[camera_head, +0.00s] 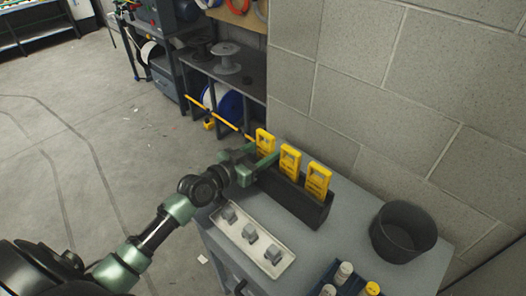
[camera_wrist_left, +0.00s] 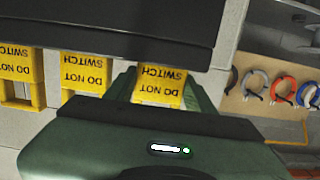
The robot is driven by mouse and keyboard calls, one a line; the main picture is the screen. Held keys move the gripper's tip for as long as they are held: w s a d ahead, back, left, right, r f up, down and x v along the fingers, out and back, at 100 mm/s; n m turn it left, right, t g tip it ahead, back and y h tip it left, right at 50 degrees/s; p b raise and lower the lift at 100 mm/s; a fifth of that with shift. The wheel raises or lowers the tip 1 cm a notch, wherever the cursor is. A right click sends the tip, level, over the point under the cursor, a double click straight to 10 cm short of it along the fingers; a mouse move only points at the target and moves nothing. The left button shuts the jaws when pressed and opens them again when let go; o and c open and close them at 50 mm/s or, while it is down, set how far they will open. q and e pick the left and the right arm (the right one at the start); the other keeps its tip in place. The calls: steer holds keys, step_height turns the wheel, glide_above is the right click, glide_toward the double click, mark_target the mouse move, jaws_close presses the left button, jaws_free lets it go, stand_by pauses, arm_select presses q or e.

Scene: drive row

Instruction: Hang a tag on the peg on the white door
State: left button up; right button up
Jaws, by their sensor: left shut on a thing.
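Three yellow tags stand in a row in a black holder (camera_head: 298,200) on the grey cabinet top: a left tag (camera_head: 265,143), a middle tag (camera_head: 290,160) and a right tag (camera_head: 318,178). My left gripper (camera_head: 266,161) is at the left tag, shut on it, with the tag at the holder's left end. In the left wrist view, the held tag (camera_wrist_left: 162,86) sits between the green fingers, and the other tags (camera_wrist_left: 86,73) (camera_wrist_left: 20,78) are beside it to the left. The white door and its peg are not in view. My right gripper is not in view.
A white tray (camera_head: 239,236) with three small grey blocks lies before the holder. A dark round bin (camera_head: 403,232) and a blue tray (camera_head: 336,280) stand to the right. A block wall (camera_head: 400,90) rises behind. Shelves with spools (camera_head: 226,65) stand at the back; open floor lies left.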

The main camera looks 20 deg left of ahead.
arm_select(q)
steer(key=shift+r, duration=0.1)
steer(key=shift+r+p, duration=2.1)
steer(key=shift+r, duration=0.15)
steer(key=p+v, duration=0.1)
steer(key=v, duration=0.7)
steer(key=shift+r+p, duration=0.3)
steer(key=shift+r, duration=0.05)
steer(key=shift+s, duration=0.1)
